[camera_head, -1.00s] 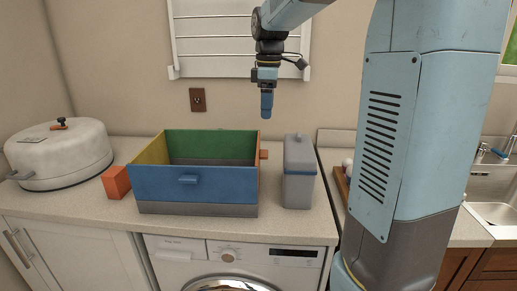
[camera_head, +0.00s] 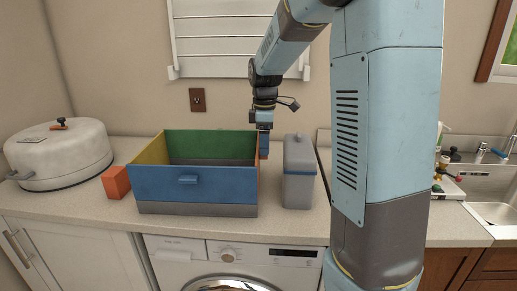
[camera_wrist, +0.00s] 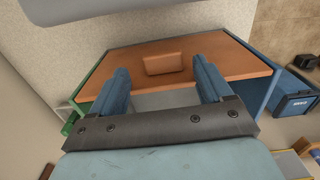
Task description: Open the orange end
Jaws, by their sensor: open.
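The box stands on the counter, with a blue front (camera_head: 192,184), green back (camera_head: 211,143), yellow left side (camera_head: 151,152) and grey base. Its orange end (camera_wrist: 215,65) is on the right and is upright in place; in the head view it is a thin sliver. An orange handle (camera_wrist: 164,64) sticks out from the orange end in the wrist view. My gripper (camera_head: 264,146) is at the orange end, pointing down in the head view. In the wrist view its two blue fingers are spread, one on each side of the handle. Contact cannot be told.
A grey container with a blue band (camera_head: 299,175) stands close to the right of the box and my gripper. An orange block (camera_head: 116,182) and a large lidded pot (camera_head: 62,157) are to the left. A washing machine (camera_head: 235,262) is below the counter.

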